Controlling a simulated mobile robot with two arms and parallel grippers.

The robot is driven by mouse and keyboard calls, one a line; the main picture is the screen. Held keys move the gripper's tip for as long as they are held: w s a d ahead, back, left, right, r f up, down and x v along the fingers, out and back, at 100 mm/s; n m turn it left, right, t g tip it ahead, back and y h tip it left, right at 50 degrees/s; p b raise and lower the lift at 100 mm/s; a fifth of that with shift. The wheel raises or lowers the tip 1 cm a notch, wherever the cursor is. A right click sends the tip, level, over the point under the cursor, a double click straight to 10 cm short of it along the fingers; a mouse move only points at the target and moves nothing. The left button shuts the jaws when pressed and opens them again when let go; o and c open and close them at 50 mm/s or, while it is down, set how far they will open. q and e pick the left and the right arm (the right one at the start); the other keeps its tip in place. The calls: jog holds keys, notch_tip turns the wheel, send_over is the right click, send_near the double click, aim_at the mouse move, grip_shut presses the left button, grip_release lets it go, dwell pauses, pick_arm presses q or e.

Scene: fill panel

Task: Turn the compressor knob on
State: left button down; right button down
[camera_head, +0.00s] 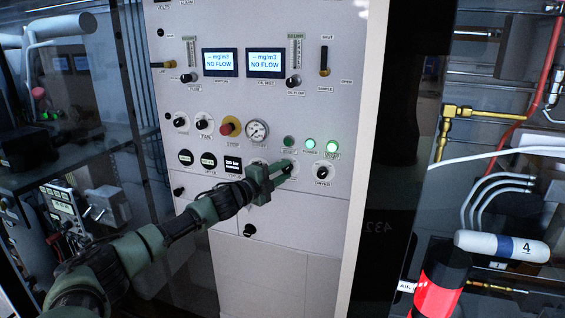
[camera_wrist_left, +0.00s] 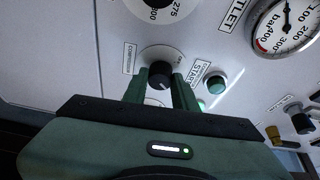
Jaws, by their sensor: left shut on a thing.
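The compressor knob (camera_wrist_left: 160,74) is a small black round knob on the white panel, with a COMPRESSOR label on its left in the left wrist view. My left gripper (camera_wrist_left: 161,86) has one green finger on each side of it and is shut on it. A light mark shows on the knob's face, but its exact setting is hard to read. In the head view my left gripper (camera_head: 282,169) reaches the lower middle of the panel (camera_head: 290,230), and its fingers largely hide the knob. My right gripper is not in view.
A green start button (camera_wrist_left: 216,82) sits close to the right finger. Pipes and hoses fill the right side.

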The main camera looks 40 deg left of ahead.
pick_arm(q)
jog(key=shift+m+p, duration=0.4)
jog(key=shift+p, duration=0.1)
jog(key=c, duration=1.1)
grip_release()
jog(key=shift+d, duration=0.1)
